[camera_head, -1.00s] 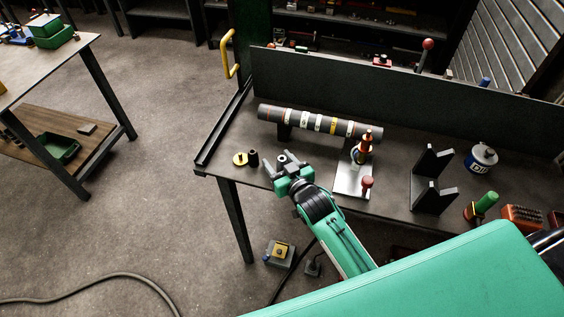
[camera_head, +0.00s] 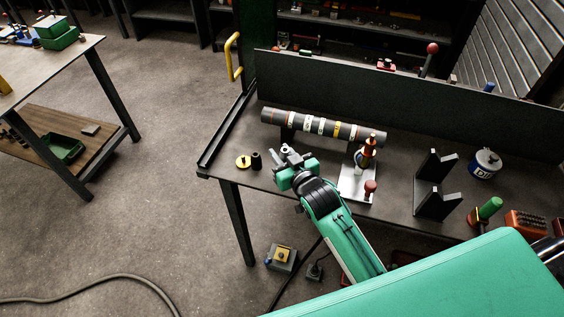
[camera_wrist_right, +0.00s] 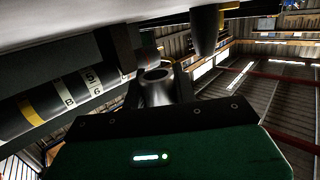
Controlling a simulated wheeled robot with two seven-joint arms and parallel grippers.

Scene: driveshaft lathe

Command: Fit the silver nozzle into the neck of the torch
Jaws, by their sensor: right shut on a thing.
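My right gripper (camera_head: 287,154) is shut on the silver nozzle (camera_head: 293,157), above the bench's front left part. In the right wrist view the nozzle (camera_wrist_right: 154,80) shows as a short grey hollow tube with its open end visible, between the jaws. What I take to be the torch (camera_head: 366,152), with a copper-coloured upper part, stands on a bright metal plate to the right of the gripper, apart from the nozzle. Its neck opening is too small to make out. My left gripper is not in view.
A banded grey shaft (camera_head: 322,126) lies on supports behind the gripper. A red knob (camera_head: 370,186) rises from the plate's front. A black V-bracket (camera_head: 434,187) stands farther right.

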